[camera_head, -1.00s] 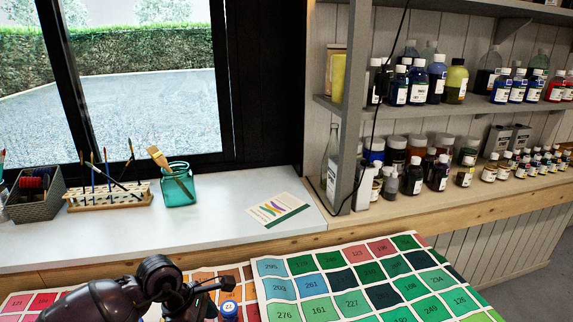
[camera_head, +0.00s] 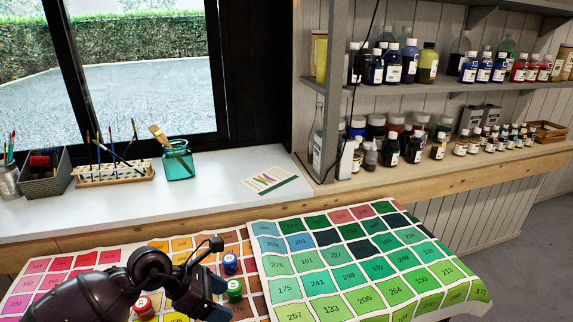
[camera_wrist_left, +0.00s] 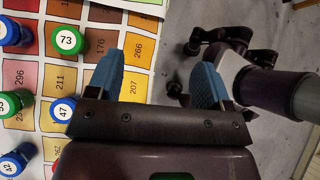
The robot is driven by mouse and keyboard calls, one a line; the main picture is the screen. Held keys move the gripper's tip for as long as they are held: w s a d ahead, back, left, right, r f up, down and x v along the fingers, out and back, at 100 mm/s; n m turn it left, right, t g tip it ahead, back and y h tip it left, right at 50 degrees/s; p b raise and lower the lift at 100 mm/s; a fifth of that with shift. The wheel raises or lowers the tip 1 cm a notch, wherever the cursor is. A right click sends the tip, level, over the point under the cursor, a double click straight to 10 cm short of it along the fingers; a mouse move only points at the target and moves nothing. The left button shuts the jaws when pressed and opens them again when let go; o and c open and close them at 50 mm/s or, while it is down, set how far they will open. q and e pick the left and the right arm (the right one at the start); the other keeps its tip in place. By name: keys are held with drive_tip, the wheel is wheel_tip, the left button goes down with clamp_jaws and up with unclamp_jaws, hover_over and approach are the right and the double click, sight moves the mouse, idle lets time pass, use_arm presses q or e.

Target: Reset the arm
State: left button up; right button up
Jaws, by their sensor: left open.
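My left arm comes in from the bottom left of the head view, with its dark left gripper (camera_head: 218,285) over the front part of the colour charts. In the left wrist view the two blue fingers of the left gripper (camera_wrist_left: 165,80) stand wide apart with nothing between them. The gripper hangs above the edge of the warm-coloured chart (camera_wrist_left: 130,50), with the floor under its right finger. My right gripper is in neither view.
Small paint bottles stand on the chart close to the gripper: blue (camera_head: 230,264), green (camera_head: 234,290) and red (camera_head: 144,307). The green chart (camera_head: 335,285) lies to the right. A teal jar (camera_head: 178,163), brush rack (camera_head: 112,172) and wire basket (camera_head: 45,178) stand on the white sill. Bottle shelves (camera_head: 420,90) are at right.

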use_arm(q)
drive_tip(key=w+d+r+n+t+h, duration=0.25)
drive_tip(key=r+n+t+h, duration=0.45)
drive_tip(key=r+n+t, duration=0.85)
drive_tip(key=s+a+f+n+g+y, duration=0.1)
drive_tip(key=s+a+f+n+y, duration=0.1)
drive_tip(key=a+f+n+y, duration=0.5)
drive_tip(key=s+a+f+n+y, duration=0.1)
drive_tip(key=f+n+y, duration=0.1)
drive_tip(key=f+n, duration=0.65)
drive_tip(key=s+a+f+n+g+y, duration=0.15)
drive_tip(key=a+f+n+y, duration=0.3)
drive_tip(key=n, duration=0.75)
drive_tip(key=s+a+f+n+g+y, duration=0.1)
drive_tip(key=s+a+f+n, duration=0.1)
drive_tip(key=s+f, duration=0.4)
drive_tip(key=s+a+f+n+g+y, duration=0.1)
drive_tip(key=s+f+n, duration=0.3)
drive_tip(key=s, duration=0.8)
drive_tip(key=shift+a+f+g, duration=0.35)
drive_tip(key=shift+f+g, duration=0.25)
drive_tip(key=shift+f, duration=0.25)
